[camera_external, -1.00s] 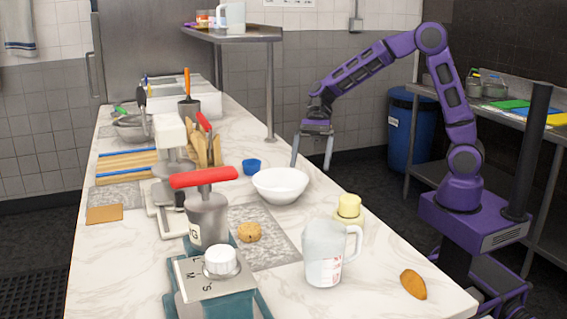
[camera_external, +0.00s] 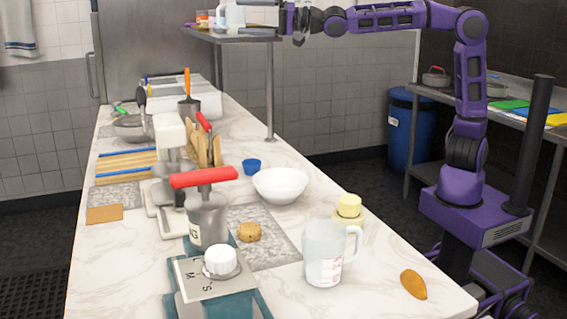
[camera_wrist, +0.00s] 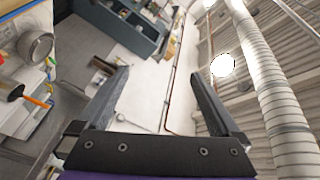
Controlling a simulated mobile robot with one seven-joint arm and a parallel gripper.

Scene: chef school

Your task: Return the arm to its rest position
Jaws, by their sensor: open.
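My gripper (camera_external: 290,22) is raised at the top of the external view, at the end of my purple arm, which reaches out to the left nearly level. It appears in front of the raised steel shelf; how far apart they are I cannot tell. In the wrist view my gripper (camera_wrist: 160,95) has its two dark fingers spread wide with nothing between them. Beyond the fingers are a pale wall and the ceiling.
The raised shelf (camera_external: 232,36) carries containers. A blue bin (camera_external: 405,128) stands behind my arm.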

